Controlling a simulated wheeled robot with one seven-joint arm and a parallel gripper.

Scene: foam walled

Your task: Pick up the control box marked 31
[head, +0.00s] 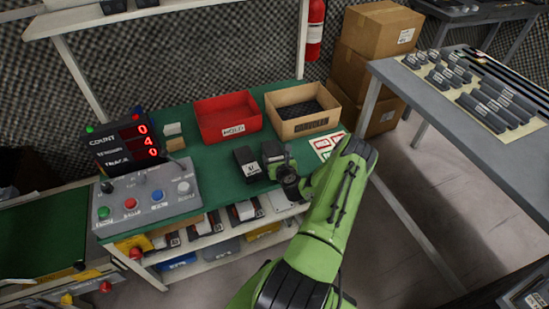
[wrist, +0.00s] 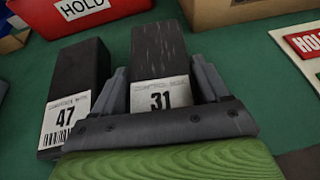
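The control box marked 31 (wrist: 160,52) is a dark upright block with a white label in the wrist view. It stands between the two fingers of my gripper (wrist: 160,72), one finger on each side. The fingers look spread, with a thin gap beside the box. In the head view my gripper (head: 277,160) is over the green bench top and hides most of that box. A similar dark box marked 47 (wrist: 78,75) stands close on the left; it also shows in the head view (head: 247,164).
A red HOLD bin (head: 227,119) and a cardboard tray (head: 303,109) stand behind on the bench (head: 217,177). A button panel (head: 147,197) and red-digit display (head: 125,142) are at the left. A sign card (head: 328,144) lies to the right.

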